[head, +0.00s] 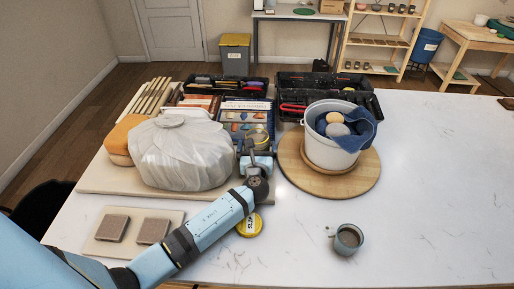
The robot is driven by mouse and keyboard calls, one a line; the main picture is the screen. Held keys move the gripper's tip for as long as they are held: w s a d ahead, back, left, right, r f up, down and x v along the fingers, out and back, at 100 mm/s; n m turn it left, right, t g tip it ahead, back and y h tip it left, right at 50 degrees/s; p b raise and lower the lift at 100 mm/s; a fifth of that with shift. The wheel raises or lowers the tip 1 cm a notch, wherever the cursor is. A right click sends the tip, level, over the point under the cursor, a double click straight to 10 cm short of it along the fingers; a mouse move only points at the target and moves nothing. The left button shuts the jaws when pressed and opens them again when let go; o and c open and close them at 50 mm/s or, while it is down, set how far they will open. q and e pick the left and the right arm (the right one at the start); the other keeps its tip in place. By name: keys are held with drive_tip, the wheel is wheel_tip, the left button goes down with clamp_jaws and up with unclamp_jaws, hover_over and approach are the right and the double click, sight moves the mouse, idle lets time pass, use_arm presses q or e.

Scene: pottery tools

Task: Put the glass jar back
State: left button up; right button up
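What looks like a small glass jar with a yellowish rim (259,136) shows just beyond my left gripper (256,152), in front of the dark tool trays. The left gripper reaches up to it, with dark finger parts at either side of its lower part. The wrist hides the jar's base, so I cannot tell whether the fingers touch it or whether it stands on something. A round yellow lid with dark lettering (248,225) lies on the white table, partly behind my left forearm. My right gripper is not in view.
A bag-wrapped lump (180,150) sits on a board at left. A white bucket with a blue cloth (328,148) stands on a round wooden board (350,190) at right. A cup (347,239) stands at front right. The table's right side is clear.

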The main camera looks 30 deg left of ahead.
use_arm(q)
drive_tip(key=shift+r, duration=0.25)
drive_tip(key=p+v, duration=0.3)
drive_tip(key=v, duration=0.7)
drive_tip(key=shift+s+d, duration=0.15)
drive_tip(key=shift+s, duration=0.15)
drive_tip(key=shift+s+d+f, duration=0.1)
drive_tip(key=shift+s+d, duration=0.2)
drive_tip(key=shift+s, duration=0.3)
